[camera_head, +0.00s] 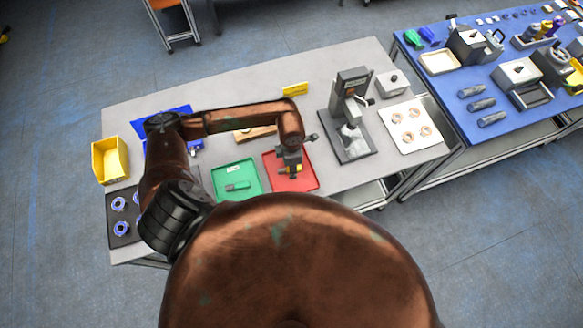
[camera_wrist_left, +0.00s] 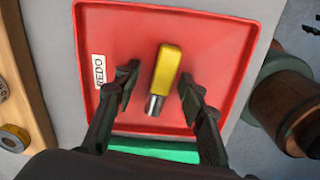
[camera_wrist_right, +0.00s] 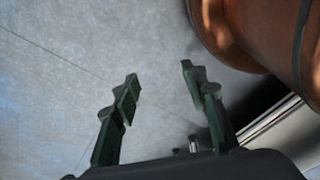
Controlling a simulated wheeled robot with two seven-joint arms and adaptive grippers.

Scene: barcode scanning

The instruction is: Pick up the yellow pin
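The yellow pin (camera_wrist_left: 164,72) has a yellow body and a silver metal tip. It lies in the red tray (camera_wrist_left: 215,40) labelled REDO. My left gripper (camera_wrist_left: 160,92) is open, with one finger on each side of the pin and a gap on both sides. In the head view, my left gripper (camera_head: 290,163) is over the red tray (camera_head: 308,185), and a bit of the yellow pin (camera_head: 297,169) shows beside it. My right gripper (camera_wrist_right: 158,82) is open and empty, above bare floor beside a table edge.
A green tray (camera_head: 220,180) with a green piece stands left of the red tray. A black press (camera_head: 352,110) stands to its right, near a white board (camera_head: 412,112) with several rings. A yellow bin (camera_head: 101,162) is at the table's left end.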

